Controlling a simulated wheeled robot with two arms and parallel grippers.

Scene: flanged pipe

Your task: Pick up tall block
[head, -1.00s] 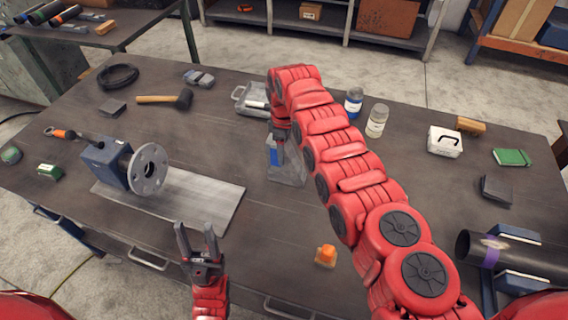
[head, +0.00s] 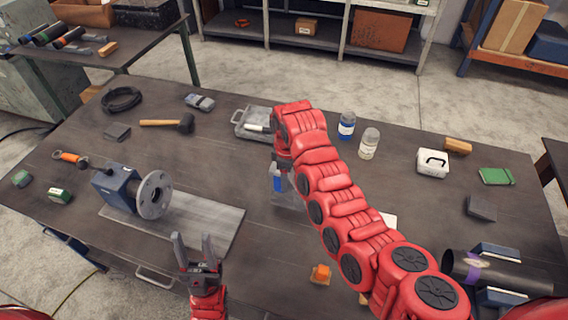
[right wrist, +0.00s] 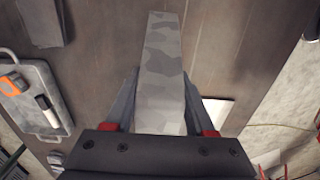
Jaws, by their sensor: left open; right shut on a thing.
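The tall block (right wrist: 162,75) is a long grey piece with a camouflage-like pattern, standing out between the two fingers in the right wrist view. My right gripper (right wrist: 162,108) is shut on it. In the head view my right gripper (head: 280,168) is over the middle of the table, partly hidden by its red arm. A grey shape with a blue part shows just below it; I cannot tell clearly how the block meets the table. My left gripper (head: 194,250) is open and empty near the table's front edge, its fingers pointing up in the picture.
A flanged pipe fixture (head: 150,194) stands on a grey plate (head: 215,225) at left. A metal tray (head: 240,122) lies behind my right gripper. An orange piece (head: 321,273) sits near the front edge.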

